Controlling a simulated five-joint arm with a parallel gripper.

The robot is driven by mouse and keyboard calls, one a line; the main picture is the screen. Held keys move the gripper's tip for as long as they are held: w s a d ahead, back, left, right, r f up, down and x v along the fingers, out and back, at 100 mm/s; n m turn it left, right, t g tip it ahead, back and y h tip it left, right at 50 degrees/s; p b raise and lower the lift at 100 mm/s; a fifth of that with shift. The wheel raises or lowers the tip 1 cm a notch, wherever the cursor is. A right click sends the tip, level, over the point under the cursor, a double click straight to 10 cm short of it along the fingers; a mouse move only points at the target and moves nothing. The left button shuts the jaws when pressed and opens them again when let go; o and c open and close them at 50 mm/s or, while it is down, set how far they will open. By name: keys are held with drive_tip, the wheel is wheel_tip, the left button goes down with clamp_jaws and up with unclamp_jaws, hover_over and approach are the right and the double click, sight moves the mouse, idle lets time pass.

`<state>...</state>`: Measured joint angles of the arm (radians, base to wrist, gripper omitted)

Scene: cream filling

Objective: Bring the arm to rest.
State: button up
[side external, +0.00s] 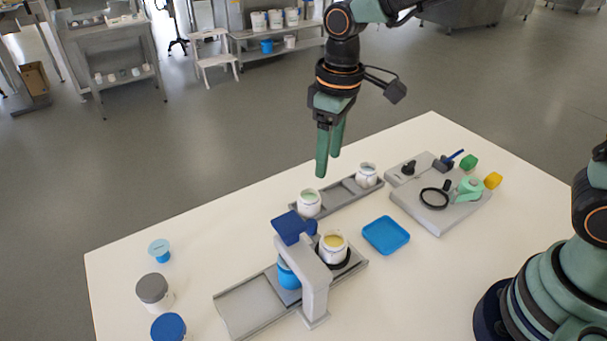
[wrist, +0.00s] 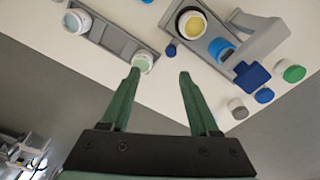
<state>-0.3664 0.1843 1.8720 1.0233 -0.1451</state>
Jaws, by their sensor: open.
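My gripper (side external: 328,152) hangs in the air above the far edge of the white table, with its green fingers pointing down. It is open and empty, and its two fingers stand apart in the wrist view (wrist: 158,75). No object is between the fingers. Below it, a jar with pale green content (side external: 309,203) and another white jar (side external: 367,175) stand on a long grey tray (side external: 338,197). In the wrist view the pale green jar (wrist: 143,61) appears just beyond the left fingertip, apart from it.
A grey press-like stand (side external: 316,285) with a blue block (side external: 292,227) holds a jar with yellow content (side external: 333,247). A blue dish (side external: 386,235) lies beside it. A grey board (side external: 440,207) with small tools lies at right. Lidded jars (side external: 154,290) stand at the left edge.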

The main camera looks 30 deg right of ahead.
drive_tip(key=s+d+r+m+t, duration=0.2)
drive_tip(key=s+d+r+m, duration=0.1)
drive_tip(key=d, duration=0.4)
drive_tip(key=s+d+r+m+t, duration=0.2)
drive_tip(key=s+d+r, duration=0.2)
drive_tip(key=s+d, duration=0.2)
drive_tip(key=shift+d+m+t, duration=0.4)
drive_tip(key=shift+d, duration=0.3)
